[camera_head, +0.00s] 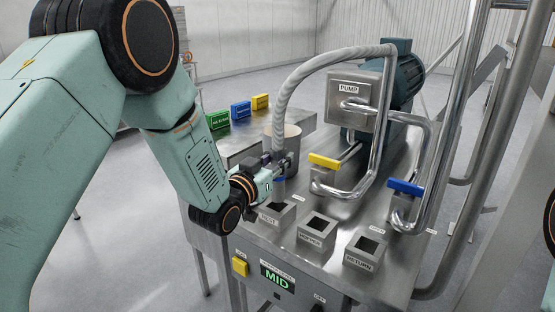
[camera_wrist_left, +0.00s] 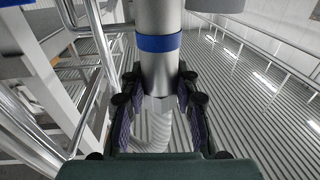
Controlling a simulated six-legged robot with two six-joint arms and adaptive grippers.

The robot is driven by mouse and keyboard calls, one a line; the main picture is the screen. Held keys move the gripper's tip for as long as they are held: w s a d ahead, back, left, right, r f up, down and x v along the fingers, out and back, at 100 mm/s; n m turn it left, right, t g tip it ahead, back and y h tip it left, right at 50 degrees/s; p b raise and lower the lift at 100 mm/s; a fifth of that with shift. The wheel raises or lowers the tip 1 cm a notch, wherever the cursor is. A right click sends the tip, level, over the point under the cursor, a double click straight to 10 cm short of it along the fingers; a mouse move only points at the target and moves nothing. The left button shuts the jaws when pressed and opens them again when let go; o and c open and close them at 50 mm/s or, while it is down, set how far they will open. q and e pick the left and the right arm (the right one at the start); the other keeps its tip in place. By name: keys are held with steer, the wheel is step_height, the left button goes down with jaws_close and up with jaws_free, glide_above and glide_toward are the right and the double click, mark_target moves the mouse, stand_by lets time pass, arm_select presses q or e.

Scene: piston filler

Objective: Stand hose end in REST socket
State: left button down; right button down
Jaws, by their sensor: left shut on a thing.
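The grey ribbed hose (camera_head: 305,72) arches from the PUMP box over to the left. Its metal hose end with a blue band (camera_wrist_left: 160,42) stands between the fingers of my left gripper (camera_wrist_left: 160,100), which are shut on it. In the head view my left gripper (camera_head: 280,168) holds it just above and behind the REST socket (camera_head: 277,212), apart from it. The REST socket is a square metal block with a dark square opening. The hose end is mostly hidden there by the gripper. My right gripper is out of view.
The HOPPER socket (camera_head: 316,233) and RETURN socket (camera_head: 364,248) stand to the right on the steel table. A yellow-handled valve (camera_head: 325,161) and blue-handled valve (camera_head: 405,187) are near. The front panel display (camera_head: 278,279) reads MID.

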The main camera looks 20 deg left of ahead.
arm_select(q)
steer(key=shift+w+a+f, duration=0.15)
steer(key=shift+a+f, duration=0.1)
steer(key=shift+d+r, duration=0.1)
steer(key=shift+b, duration=0.35)
steer(key=shift+d+f+b, duration=0.1)
steer(key=shift+f+b, duration=0.7)
steer(key=shift+f, duration=0.35)
steer(key=shift+f+b, duration=0.35)
steer(key=shift+f, duration=0.05)
